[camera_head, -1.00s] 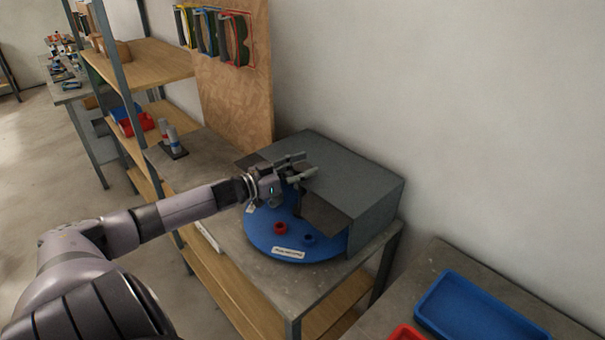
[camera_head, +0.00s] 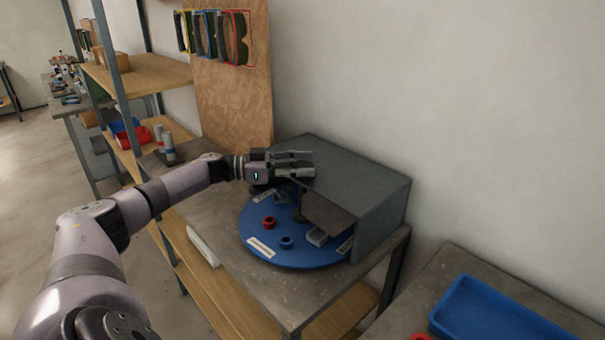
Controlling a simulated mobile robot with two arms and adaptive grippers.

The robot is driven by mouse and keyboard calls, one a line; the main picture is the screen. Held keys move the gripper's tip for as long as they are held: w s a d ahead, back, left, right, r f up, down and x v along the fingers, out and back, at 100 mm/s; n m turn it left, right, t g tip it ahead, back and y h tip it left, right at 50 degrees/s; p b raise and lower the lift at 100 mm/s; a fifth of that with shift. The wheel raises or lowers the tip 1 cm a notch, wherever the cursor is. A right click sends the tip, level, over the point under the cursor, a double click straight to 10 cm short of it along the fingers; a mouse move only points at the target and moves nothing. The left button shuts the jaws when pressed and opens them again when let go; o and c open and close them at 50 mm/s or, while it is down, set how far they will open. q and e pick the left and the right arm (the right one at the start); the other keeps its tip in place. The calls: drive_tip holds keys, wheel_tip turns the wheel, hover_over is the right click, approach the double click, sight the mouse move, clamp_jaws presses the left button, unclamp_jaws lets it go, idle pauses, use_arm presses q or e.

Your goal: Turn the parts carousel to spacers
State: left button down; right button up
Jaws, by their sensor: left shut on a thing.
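The parts carousel (camera_head: 290,257) is a round blue disc on a grey bench, with its back part under a grey box-like hood. It carries a red ring (camera_head: 269,223), a blue ring (camera_head: 287,242), a grey block (camera_head: 317,237) and several white labels, such as the front label (camera_head: 261,247), too small to read. A dark upright post (camera_head: 300,206) stands on the disc by the hood's opening. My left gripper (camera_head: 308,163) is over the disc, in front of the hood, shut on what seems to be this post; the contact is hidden. My right gripper is out of view.
The grey hood (camera_head: 375,205) stands close at the gripper's right. A blue tray (camera_head: 500,310) lies on a bench at the lower right. Grey cylinders (camera_head: 168,148) stand left of the gripper.

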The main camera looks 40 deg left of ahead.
use_arm(q)
drive_tip(key=shift+m+g+h+b, duration=0.35)
drive_tip(key=shift+m+g+h, duration=0.05)
drive_tip(key=shift+g, duration=0.1)
idle(0.4)
drive_tip(key=c, duration=0.9)
unclamp_jaws()
drive_tip(key=v, duration=1.2)
drive_tip(key=shift+w+a, duration=0.15)
